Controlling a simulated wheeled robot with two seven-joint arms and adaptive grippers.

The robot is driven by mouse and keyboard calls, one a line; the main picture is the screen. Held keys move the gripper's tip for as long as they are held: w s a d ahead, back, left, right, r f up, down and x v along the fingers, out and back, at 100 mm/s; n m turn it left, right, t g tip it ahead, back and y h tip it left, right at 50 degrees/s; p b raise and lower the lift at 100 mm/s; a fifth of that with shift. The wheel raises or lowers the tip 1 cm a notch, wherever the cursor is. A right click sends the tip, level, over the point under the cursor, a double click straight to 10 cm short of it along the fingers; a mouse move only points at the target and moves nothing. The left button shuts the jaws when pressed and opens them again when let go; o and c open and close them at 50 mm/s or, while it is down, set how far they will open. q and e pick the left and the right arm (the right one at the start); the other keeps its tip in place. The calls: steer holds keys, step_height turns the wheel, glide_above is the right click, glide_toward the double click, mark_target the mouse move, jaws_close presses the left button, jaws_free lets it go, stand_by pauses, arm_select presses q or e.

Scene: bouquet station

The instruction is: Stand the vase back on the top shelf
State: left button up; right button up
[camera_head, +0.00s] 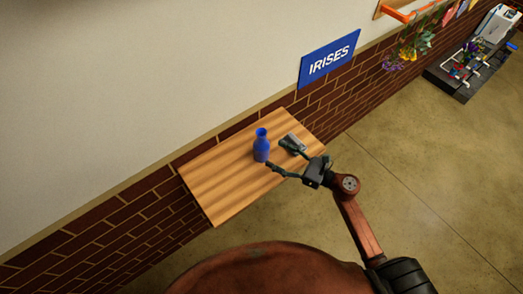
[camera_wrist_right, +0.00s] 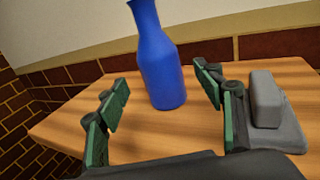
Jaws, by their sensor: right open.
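The blue vase (camera_head: 261,146) stands upright on a wooden shelf (camera_head: 222,180) fixed to the wall. In the right wrist view the vase (camera_wrist_right: 160,60) is ahead of and between the fingers, its top cut off by the frame edge. My right gripper (camera_head: 280,158) is open, with its fingers pointing toward the vase. In the wrist view, I see clear gaps between the vase and both green-padded fingers (camera_wrist_right: 160,110). My left gripper is not in view.
A grey block-like object (camera_head: 293,143) sits on the shelf to the right of the vase, close to one finger; it also shows in the wrist view (camera_wrist_right: 270,115). A blue IRISES sign (camera_head: 330,59) hangs on the wall above. The shelf's left part is clear.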

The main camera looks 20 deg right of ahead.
mark_target(268, 150)
steer(key=x, duration=0.7)
steer(key=shift+r, duration=0.25)
steer(key=shift+c, duration=0.3)
jaws_close()
steer(key=shift+r, duration=0.1)
